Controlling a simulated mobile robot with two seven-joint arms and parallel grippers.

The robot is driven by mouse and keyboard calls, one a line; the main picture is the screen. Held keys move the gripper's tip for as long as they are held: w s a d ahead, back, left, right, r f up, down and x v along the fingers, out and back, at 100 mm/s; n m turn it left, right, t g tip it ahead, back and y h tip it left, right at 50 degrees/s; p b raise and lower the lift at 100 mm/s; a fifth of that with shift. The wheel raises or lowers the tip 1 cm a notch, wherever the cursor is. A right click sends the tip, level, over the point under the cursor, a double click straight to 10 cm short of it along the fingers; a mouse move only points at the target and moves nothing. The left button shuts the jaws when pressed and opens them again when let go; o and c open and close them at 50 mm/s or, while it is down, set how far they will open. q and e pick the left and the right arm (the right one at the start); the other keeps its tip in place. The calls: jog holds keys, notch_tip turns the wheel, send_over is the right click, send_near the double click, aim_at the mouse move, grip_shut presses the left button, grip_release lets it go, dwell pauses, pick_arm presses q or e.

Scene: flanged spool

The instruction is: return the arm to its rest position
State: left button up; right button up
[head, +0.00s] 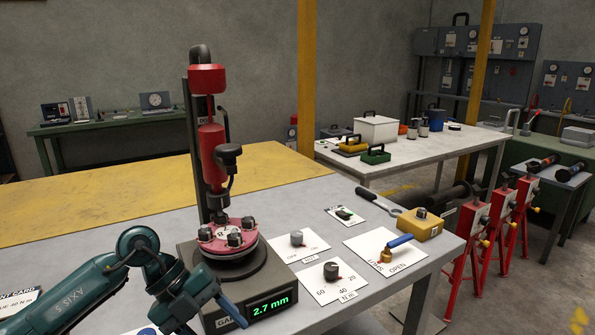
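My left arm (72,294), teal and dark grey, comes in from the lower left. Its gripper (212,318) hangs in front of the gauge station (262,282); its fingers look spread apart with nothing seen between them. The gripper partly covers the station's front left. On the station sits a red flanged spool (226,236) with several dark nuts or bolts on top. A red press-like column (207,80) stands behind it. The green display (270,305) reads 2.7 mm. My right gripper is not in view.
On the grey table, right of the station, are two knob plates (332,279), a blue-handled valve plate (397,251), a wrench (379,201) and a yellow box (424,224). A yellow-topped table (90,205) lies behind. Red stands (473,235) are on the right.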

pick_arm(q)
jog(key=s+d+r+n+t+h+p, duration=0.1)
jog(key=s+d+r+n+t+h, duration=0.15)
jog(key=d+h, duration=0.35)
jog(key=s+d+r+n+t+h, duration=0.2)
jog(key=d+n+t+h, duration=0.1)
jog(key=d+h, duration=0.35)
jog(key=a+f+n+t+y+p, duration=0.2)
jog(key=a+f+n+t+y, duration=0.85)
jog(key=n, duration=0.85)
jog(key=s+a+f+n+g+y, duration=0.2)
jog(key=s+f+y, duration=0.4)
jog(key=s+f, duration=0.5)
jog(key=shift+s+a+f+n+g, duration=0.2)
jog(key=shift+f+n+g, duration=0.3)
jog(key=shift+n+g, duration=0.45)
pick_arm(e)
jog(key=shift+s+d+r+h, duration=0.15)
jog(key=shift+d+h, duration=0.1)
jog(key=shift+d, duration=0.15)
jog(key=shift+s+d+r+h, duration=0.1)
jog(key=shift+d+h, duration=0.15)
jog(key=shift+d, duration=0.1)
pick_arm(q)
jog(key=shift+d, duration=0.1)
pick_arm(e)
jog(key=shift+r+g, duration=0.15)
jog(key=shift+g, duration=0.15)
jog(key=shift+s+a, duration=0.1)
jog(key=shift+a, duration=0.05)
